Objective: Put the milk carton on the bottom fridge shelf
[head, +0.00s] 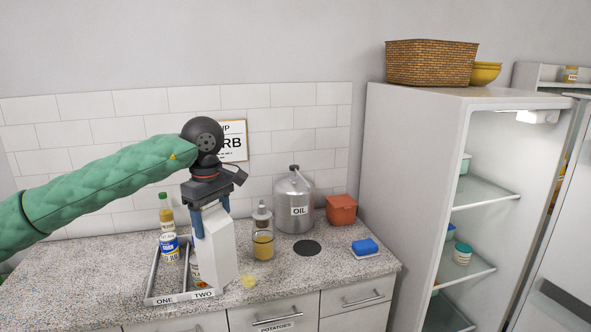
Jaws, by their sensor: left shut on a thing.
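The white milk carton (219,247) is upright, slightly tilted, over or beside the right part of the tray on the counter. My left gripper (211,220) is shut on its upper part from above, with blue fingers on its sides. I cannot tell whether the carton's base touches the counter. The fridge (408,183) stands open at the right, with glass shelves (484,191) inside. Its bottom shelf (445,316) shows only in part at the lower edge. My right gripper is not in view.
The metal tray (180,297), labelled ONE and TWO, holds bottles and jars. A glass jar (263,245), an OIL canister (294,202), a red box (341,209) and a blue sponge (365,246) stand to the right. The fridge's side wall rises beside the counter. A basket (430,64) sits on top.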

